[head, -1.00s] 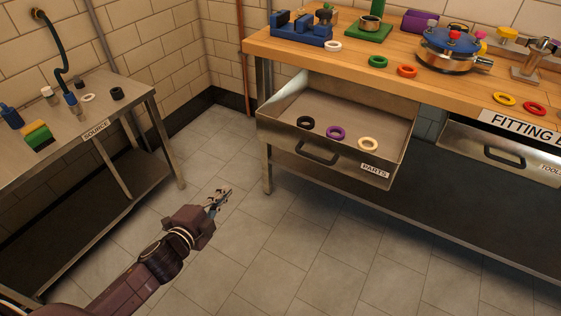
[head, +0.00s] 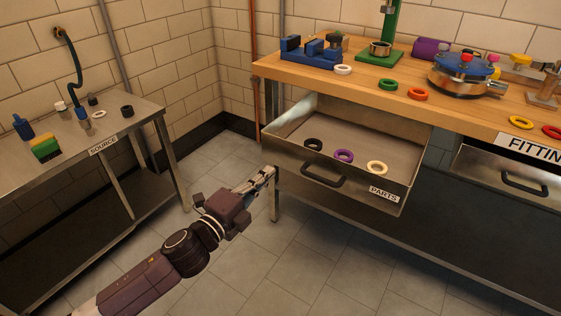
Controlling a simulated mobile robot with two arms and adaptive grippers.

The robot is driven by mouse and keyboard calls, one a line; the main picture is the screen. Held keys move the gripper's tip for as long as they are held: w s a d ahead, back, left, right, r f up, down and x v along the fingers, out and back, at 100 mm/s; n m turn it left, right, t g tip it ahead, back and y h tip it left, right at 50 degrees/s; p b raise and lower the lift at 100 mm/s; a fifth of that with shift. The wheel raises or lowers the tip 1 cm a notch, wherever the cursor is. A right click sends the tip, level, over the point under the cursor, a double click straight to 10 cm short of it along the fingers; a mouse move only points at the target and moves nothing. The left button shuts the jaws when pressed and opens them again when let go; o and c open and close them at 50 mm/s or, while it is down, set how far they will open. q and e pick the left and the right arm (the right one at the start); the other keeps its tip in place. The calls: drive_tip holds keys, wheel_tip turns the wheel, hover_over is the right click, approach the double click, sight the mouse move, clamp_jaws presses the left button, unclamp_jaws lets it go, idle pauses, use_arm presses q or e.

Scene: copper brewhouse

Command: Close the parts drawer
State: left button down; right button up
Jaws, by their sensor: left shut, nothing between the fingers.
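The parts drawer (head: 285,165) is pulled out under the wooden workbench, with a dark bar handle (head: 322,177) and a "PARTS" label on its front. A black ring (head: 312,145), a purple ring (head: 343,156) and a cream ring (head: 377,168) lie inside it. My left gripper (head: 270,172) is shut and empty. In the picture its tips are just left of the drawer's front left corner, by the bench leg; I cannot tell whether they touch anything. My right gripper is not in view.
The workbench top (head: 335,82) carries a blue fixture (head: 310,48), a green stand (head: 380,52), a metal flanged part (head: 460,78) and loose rings. A steel source table (head: 60,175) stands left. The floor between is clear.

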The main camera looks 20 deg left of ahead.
sight(287, 155)
use_arm(q)
drive_tip(key=x, duration=0.5)
drive_tip(key=shift+w, duration=0.1)
drive_tip(key=shift+w+d, duration=0.25)
drive_tip(key=shift+w, duration=0.4)
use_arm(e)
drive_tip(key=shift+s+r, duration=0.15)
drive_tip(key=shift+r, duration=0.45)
use_arm(q)
drive_tip(key=shift+w, duration=0.1)
